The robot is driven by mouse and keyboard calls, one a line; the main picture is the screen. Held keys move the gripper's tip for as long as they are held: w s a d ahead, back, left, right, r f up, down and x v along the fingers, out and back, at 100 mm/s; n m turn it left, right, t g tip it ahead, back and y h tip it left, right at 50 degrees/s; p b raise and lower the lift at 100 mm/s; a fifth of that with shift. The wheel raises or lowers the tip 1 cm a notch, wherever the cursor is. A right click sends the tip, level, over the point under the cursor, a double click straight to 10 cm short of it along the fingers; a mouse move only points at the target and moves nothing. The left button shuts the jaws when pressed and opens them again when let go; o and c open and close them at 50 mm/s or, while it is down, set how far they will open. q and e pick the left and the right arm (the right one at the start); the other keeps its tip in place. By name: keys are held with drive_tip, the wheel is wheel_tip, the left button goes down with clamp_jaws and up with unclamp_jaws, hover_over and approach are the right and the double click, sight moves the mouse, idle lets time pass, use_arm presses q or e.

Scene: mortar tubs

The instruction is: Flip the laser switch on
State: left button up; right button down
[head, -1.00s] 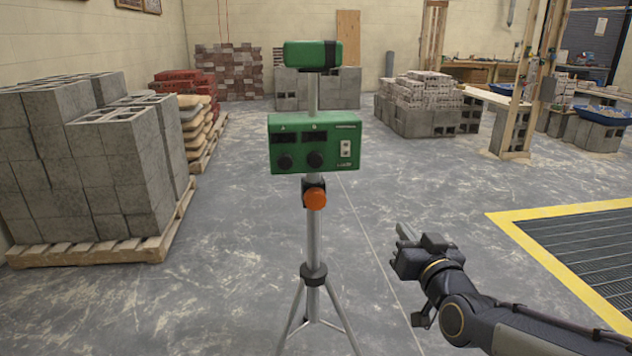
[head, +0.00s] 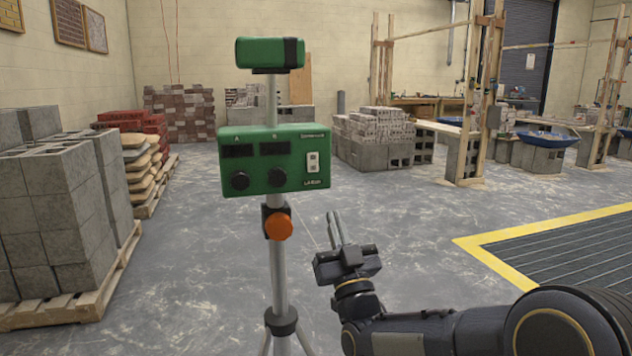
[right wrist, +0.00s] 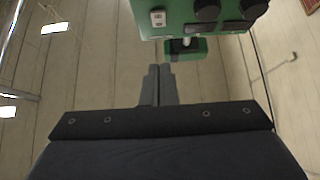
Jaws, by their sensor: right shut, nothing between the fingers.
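The green laser control box (head: 275,160) is mounted on a grey tripod, with two dark displays and two black knobs on its front. The white laser switch (head: 313,162) is at the right of its face. A green laser head (head: 270,53) sits on the pole above. My right gripper (head: 334,217) is shut and empty, below and a little right of the box, apart from it, fingers pointing up. In the right wrist view the closed fingers (right wrist: 158,72) point toward the box (right wrist: 215,12) and switch (right wrist: 158,18). My left gripper is not in view.
An orange knob (head: 278,226) is on the tripod pole (head: 279,270) left of my right gripper. Grey blocks on a pallet (head: 75,310) stand at the left. A yellow-edged floor grate (head: 480,243) is at the right. The floor behind the tripod is clear.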

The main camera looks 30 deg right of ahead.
approach(314, 164)
wheel_tip(314, 164, up, 4)
drive_tip(key=w, duration=0.3)
drive_tip(key=shift+w+d+f, duration=0.25)
drive_tip(key=shift+w+d, duration=0.05)
drive_tip(key=shift+d, duration=0.05)
drive_tip(key=shift+w+d, duration=0.1)
drive_tip(key=shift+w, duration=0.25)
